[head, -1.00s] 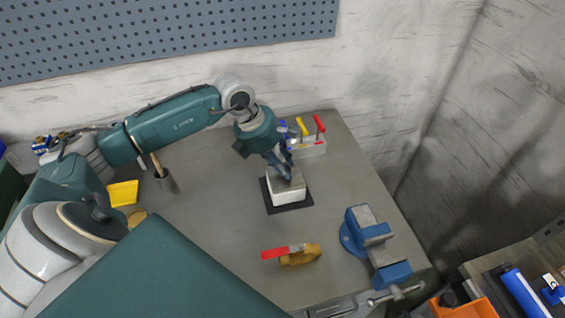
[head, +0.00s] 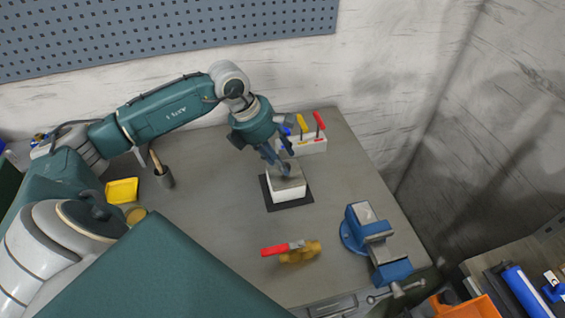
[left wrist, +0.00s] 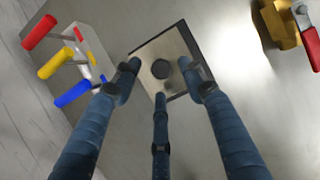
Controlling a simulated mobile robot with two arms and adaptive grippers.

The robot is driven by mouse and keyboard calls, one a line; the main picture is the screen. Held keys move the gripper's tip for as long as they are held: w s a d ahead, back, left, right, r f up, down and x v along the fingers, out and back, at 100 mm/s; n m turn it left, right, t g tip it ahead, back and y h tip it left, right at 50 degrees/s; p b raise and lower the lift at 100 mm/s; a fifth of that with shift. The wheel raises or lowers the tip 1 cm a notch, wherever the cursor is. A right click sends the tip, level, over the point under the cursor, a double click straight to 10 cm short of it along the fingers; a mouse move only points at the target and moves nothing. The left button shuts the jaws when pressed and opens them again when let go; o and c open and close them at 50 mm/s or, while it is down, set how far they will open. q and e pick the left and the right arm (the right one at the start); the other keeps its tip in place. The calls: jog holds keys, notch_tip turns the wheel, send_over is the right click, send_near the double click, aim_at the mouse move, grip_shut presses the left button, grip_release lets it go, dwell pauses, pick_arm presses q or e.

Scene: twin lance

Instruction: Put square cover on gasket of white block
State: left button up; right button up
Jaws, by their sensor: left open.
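The white block (head: 288,194) stands on a black mat (head: 292,206) in the middle of the bench. The grey square cover (head: 294,181) lies on top of it, looking about flat and lined up with the block. The cover also shows in the left wrist view (left wrist: 148,52), with a dark round knob (left wrist: 160,69) at its middle. The gasket is not visible. My left gripper (head: 282,163) is open just above the cover, its three fingers spread around the knob in the left wrist view and apparently clear of it. My right gripper is not in view.
A holder (head: 308,145) with red, yellow and blue-handled tools stands close behind the block. A brass valve with a red lever (head: 300,255) lies in front, and a blue vise (head: 372,240) sits at right.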

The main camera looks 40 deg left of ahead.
pick_arm(q)
jog(key=b+v, duration=0.2)
jog(key=v, duration=0.8)
jog(key=shift+d, duration=0.1)
